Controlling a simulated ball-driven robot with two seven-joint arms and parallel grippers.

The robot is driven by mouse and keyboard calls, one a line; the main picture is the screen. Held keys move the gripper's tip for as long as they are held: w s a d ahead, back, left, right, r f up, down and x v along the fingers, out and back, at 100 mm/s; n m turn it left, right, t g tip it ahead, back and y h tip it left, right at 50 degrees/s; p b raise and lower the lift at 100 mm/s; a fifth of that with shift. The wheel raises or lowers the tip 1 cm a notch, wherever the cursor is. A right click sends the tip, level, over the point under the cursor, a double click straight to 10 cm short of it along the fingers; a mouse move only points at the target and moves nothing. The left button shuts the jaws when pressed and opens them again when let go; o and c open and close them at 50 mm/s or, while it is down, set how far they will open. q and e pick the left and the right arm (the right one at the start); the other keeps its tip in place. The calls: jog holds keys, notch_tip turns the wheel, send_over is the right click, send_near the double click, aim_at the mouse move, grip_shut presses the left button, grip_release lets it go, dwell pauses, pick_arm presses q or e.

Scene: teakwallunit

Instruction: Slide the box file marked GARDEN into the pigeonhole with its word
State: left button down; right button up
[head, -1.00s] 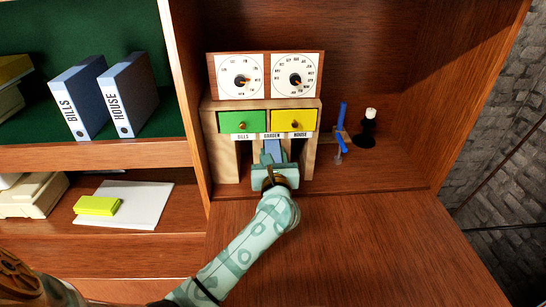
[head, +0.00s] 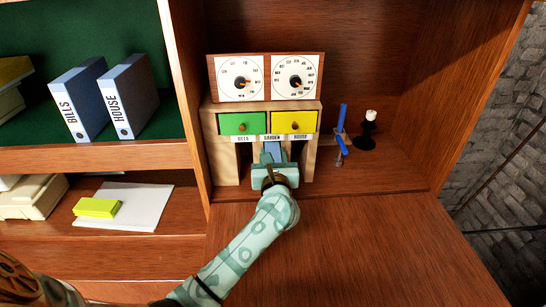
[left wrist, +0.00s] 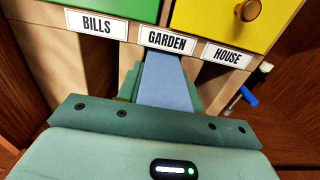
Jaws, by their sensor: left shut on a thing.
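The blue box file (head: 272,150) is in the mouth of the middle pigeonhole, under the GARDEN label (head: 271,137). Its top shows in the left wrist view (left wrist: 166,82), running in below the GARDEN label (left wrist: 166,41); its spine and word are hidden by the gripper. My left gripper (head: 274,172) is shut on the file just in front of the pigeonholes; its fingertips are mostly hidden. The pigeonholes beside it, labelled BILLS (left wrist: 96,23) and HOUSE (left wrist: 228,55), look dark and empty. My right gripper is not in view.
Green (head: 242,123) and yellow (head: 293,122) drawers sit above the pigeonholes, with a two-dial board (head: 267,77) on top. A blue-armed stand (head: 342,130) and a candle holder (head: 367,133) stand at right. BILLS (head: 77,103) and HOUSE (head: 127,95) files stand on the left shelf.

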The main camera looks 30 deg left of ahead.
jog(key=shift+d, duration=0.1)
pick_arm(q)
jog(key=shift+w+a, duration=0.1)
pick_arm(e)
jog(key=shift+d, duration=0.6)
